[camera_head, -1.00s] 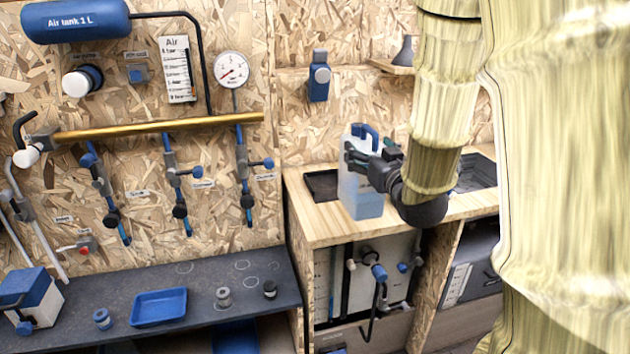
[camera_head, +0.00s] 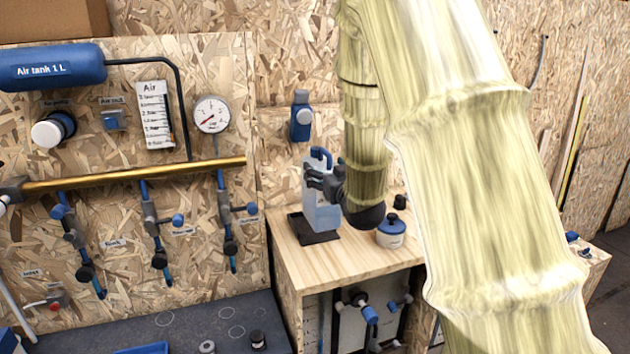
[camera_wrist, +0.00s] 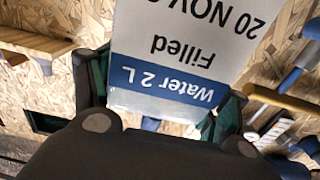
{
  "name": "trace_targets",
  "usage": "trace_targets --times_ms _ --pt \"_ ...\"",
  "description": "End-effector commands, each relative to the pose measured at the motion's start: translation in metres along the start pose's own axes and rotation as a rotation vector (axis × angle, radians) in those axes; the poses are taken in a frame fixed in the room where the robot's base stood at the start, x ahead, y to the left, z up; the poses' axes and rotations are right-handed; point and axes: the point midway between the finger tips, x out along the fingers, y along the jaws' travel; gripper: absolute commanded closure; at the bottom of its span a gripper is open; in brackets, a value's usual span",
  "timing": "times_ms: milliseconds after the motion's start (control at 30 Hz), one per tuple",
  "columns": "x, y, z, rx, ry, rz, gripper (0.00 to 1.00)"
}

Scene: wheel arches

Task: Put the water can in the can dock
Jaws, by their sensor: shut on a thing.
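The water can (camera_head: 322,212) is a pale, translucent container with a blue handle on top, standing upright at the left part of the wooden bench. In the wrist view its label reads "Water 2 L" and "Filled", upside down (camera_wrist: 165,80). My gripper (camera_head: 318,180) is shut on the can's upper part, with a finger on each side in the wrist view (camera_wrist: 163,95). The can dock (camera_head: 316,239) looks like a flat black tray on the bench. The can's base overlaps the dock; I cannot tell whether it rests in it.
A white pot with a blue lid (camera_head: 391,233) and a small black object (camera_head: 400,202) stand on the bench right of my gripper. A blue wall device (camera_head: 301,118) is above the can. A brass pipe with valves (camera_head: 140,174) runs along the left wall.

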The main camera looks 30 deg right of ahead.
Motion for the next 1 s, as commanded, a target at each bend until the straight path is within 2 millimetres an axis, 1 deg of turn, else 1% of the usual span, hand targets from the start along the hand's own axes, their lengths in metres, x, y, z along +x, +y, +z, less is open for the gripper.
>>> trace_targets --times_ms 33,100,300,467,533,700,833,1000 --pt "0.011 0.000 -0.003 -0.002 0.002 -0.001 0.96" --pt "0.023 0.001 -0.003 -0.002 0.003 0.000 0.96" --pt "0.057 0.002 -0.003 -0.001 0.003 0.001 0.96" --pt "0.082 0.002 -0.003 -0.001 0.002 0.001 0.96" --pt "0.081 0.002 0.007 0.000 -0.001 0.001 0.96" --pt "0.081 0.002 0.023 0.000 0.001 0.002 0.96" --pt "0.081 0.002 0.031 0.000 0.002 0.002 0.96" --pt "0.081 0.002 0.035 0.000 0.002 0.002 0.96"
